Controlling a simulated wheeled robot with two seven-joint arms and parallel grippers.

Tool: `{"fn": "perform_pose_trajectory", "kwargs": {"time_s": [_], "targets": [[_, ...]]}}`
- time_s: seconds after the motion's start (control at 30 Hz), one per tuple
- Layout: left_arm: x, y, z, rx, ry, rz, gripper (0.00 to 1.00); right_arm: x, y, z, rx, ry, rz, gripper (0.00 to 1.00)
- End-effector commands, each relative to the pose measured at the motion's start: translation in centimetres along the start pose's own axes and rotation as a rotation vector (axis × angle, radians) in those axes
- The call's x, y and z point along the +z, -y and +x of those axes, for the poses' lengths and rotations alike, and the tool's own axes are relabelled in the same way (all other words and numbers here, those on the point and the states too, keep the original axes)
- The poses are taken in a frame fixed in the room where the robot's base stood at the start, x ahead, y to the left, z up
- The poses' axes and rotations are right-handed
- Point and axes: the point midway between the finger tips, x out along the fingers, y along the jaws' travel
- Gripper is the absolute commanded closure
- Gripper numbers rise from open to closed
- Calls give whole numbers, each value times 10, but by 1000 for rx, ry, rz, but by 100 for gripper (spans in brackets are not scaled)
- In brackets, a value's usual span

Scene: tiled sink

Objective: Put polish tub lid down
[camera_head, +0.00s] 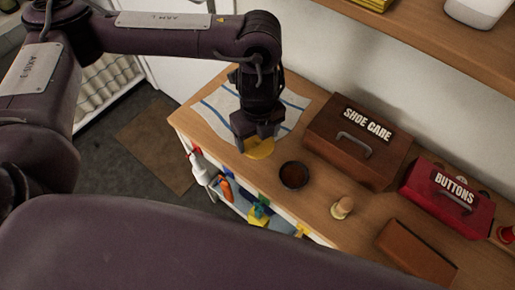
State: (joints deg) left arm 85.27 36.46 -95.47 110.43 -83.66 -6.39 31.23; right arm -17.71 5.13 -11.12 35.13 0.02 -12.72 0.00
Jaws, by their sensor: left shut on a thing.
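The polish tub lid (260,148) is a yellow disc on the near-left part of the wooden counter, at the edge of a striped cloth. My left gripper (257,138) points down over it and is shut on it. Its fingers hide part of the lid, and I cannot tell whether the lid touches the surface. The open polish tub (294,175), dark with brown polish inside, stands just right of the lid. My right gripper is not in view.
The striped cloth (222,101) lies behind the gripper. A brown "SHOE CARE" box (335,153), a red "BUTTONS" box (430,196), a wooden knob-like item (342,208) and a brown block (413,255) stand to the right. The counter's front edge is close to the lid.

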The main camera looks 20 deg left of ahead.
Motion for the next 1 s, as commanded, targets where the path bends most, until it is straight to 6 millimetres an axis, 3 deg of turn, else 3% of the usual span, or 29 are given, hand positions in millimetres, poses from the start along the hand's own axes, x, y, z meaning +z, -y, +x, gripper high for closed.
{"fn": "perform_pose_trajectory", "kwargs": {"time_s": [0.03,0.2,0.5,0.97,1.0], "targets": [[-1,-1,13,4,-4,-2,48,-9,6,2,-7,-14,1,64],[0,0,31,0,-1,0,48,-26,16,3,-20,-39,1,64],[-1,0,65,1,-2,-1,48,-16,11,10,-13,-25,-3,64],[0,0,73,0,0,1,48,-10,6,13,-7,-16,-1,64],[0,0,73,-1,1,1,24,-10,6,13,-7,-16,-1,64]]}}
